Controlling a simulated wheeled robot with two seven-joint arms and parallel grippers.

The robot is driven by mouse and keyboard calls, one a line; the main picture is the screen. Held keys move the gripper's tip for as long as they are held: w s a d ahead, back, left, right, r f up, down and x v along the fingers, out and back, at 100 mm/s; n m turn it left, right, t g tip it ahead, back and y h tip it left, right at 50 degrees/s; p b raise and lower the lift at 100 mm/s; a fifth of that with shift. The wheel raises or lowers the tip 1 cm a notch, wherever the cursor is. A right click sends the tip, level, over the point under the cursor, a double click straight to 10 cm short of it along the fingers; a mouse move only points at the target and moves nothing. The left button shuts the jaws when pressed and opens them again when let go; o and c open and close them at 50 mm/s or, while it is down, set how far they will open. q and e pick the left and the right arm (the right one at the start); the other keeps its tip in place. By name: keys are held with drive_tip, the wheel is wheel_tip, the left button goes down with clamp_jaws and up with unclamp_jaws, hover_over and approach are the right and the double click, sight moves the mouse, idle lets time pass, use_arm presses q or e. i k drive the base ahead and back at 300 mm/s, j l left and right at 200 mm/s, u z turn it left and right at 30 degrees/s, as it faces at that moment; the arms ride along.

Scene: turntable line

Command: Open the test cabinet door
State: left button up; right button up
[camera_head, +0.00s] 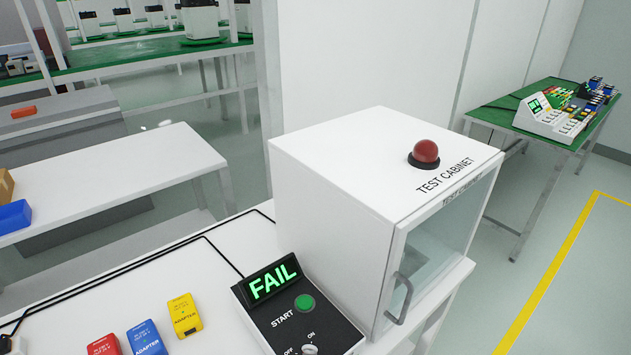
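The white test cabinet (335,190) stands on the right end of the white table. Its front faces right and has a glass door (438,250) in a white frame, which looks shut. A grey curved handle (399,298) is on the door's near edge. A red dome lamp (425,152) sits on the cabinet top beside the "TEST CABINET" lettering. Neither of my grippers shows in the head view.
A black control box (318,330) with a green "FAIL" display, a green START button and an ON/OFF switch stands left of the cabinet. Red (103,345), blue (146,338) and yellow (184,315) adapters lie on the table (215,268). Open floor lies right of the cabinet.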

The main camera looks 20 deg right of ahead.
sight(380, 329)
drive_tip(key=z, duration=1.45)
